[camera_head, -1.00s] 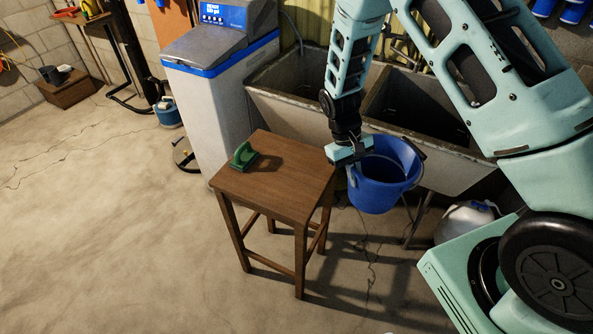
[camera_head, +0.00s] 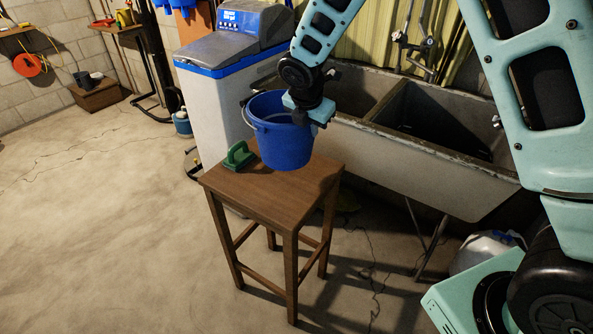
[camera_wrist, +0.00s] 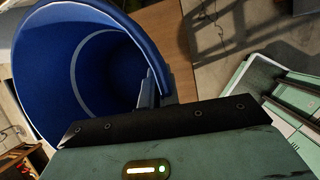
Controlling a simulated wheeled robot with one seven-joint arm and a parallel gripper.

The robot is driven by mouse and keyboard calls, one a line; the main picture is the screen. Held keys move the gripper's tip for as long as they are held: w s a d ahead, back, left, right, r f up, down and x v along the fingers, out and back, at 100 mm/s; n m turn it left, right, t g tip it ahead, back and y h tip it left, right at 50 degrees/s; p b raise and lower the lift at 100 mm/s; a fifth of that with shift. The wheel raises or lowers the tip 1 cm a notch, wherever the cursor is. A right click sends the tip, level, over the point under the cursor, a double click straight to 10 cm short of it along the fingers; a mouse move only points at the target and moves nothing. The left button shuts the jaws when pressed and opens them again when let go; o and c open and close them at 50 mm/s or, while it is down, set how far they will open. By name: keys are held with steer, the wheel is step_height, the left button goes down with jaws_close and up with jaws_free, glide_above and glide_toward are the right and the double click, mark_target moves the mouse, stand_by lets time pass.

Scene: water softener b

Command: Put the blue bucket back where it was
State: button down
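The blue bucket (camera_head: 283,140) is upright over the brown wooden stool (camera_head: 290,205); I cannot tell whether its base touches the top. My gripper (camera_head: 306,112) is at the bucket's rim on the right side and appears shut on it.
A green handled tool (camera_head: 238,155) lies on the stool, just left of the bucket. Behind stand the water softener (camera_head: 215,110) and a double concrete sink (camera_head: 430,160). A white container (camera_head: 485,250) sits under the sink. The floor at left is clear.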

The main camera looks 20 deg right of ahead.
step_height(320, 180, down, 8)
steer(key=shift+f, duration=0.25)
steer(key=c, duration=1.6)
jaws_free()
steer(key=shift+f, duration=0.1)
steer(key=shift+c, duration=0.2)
steer(key=v, duration=1.1)
steer(key=s+a+r+m+g+y, duration=0.1)
steer(key=s+m, duration=0.4)
steer(key=s, duration=0.5)
steer(key=s+a+r+m+g+y, duration=0.1)
steer(key=s+a+m, duration=0.3)
steer(key=s, duration=0.7)
steer(key=s+a+r+m+g+y, duration=0.1)
steer(key=s+a+r+m, duration=0.2)
steer(key=s+m, duration=0.5)
steer(key=s, duration=0.3)
steer(key=shift+s+r+g, duration=0.25)
steer(key=shift+r+g, duration=0.05)
steer(key=shift+g, duration=0.1)
